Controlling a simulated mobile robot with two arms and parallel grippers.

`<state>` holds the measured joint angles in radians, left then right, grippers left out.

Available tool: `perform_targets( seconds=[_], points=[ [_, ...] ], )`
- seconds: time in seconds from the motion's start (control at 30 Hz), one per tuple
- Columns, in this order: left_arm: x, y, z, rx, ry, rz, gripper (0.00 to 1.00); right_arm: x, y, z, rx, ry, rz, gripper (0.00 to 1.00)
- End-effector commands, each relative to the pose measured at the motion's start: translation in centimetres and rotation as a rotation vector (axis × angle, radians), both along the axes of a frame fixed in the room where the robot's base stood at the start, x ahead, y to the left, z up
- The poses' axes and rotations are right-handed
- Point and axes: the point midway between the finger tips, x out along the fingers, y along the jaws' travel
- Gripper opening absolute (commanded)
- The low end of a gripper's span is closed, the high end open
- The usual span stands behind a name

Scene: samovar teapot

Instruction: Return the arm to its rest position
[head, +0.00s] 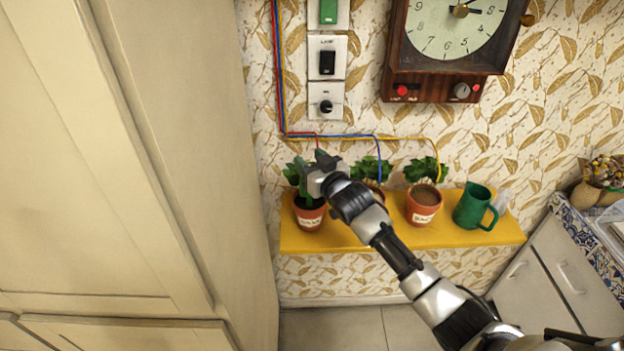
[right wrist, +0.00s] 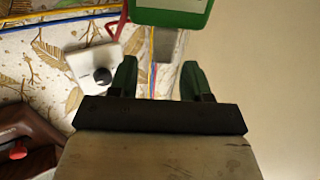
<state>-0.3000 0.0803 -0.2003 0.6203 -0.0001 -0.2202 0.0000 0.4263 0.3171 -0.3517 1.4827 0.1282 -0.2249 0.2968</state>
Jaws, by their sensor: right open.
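My right arm reaches in from the lower right in the head view. Its gripper (head: 322,162) is in front of the wall, by the top of the left potted plant (head: 309,214), and partly covers its leaves. In the right wrist view, the two dark green fingers of my right gripper (right wrist: 160,80) stand apart with nothing held between them. I cannot tell in the head view whether the gripper touches the plant. My left arm and gripper are not in view.
A yellow shelf (head: 392,240) holds several potted plants and a green mug (head: 474,206). Wall switches (head: 327,57), wires and a wooden clock (head: 452,55) are above. A tall cream cabinet (head: 90,180) fills the left. A green object (right wrist: 172,12) is near the fingers in the wrist view.

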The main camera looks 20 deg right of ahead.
Motion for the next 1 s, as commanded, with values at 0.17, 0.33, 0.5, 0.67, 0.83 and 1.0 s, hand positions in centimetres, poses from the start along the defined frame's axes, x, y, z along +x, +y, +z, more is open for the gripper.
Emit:
perform_targets(
  seconds=[0.17, 0.33, 0.5, 0.67, 0.83, 1.0],
  points=[
    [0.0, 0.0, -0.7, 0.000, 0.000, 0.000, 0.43, -3.3, -0.8, -0.2, -0.001, 0.000, 0.000, 0.48],
    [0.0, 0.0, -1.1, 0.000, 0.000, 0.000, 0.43, -6.0, -1.5, -0.2, -0.001, 0.000, 0.000, 0.48],
    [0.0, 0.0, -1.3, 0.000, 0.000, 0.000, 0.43, -7.6, -1.9, -0.1, 0.000, 0.001, 0.000, 0.48],
    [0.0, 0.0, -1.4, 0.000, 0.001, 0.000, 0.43, -8.0, -2.0, 0.0, 0.000, 0.000, 0.000, 0.48],
    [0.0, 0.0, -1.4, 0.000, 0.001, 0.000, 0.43, -10.1, -1.3, -2.5, -0.020, 0.100, -0.014, 0.48],
    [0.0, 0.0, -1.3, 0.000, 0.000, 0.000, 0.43, -17.7, -0.1, -8.6, -0.095, 0.407, -0.055, 0.48]
  ],
)
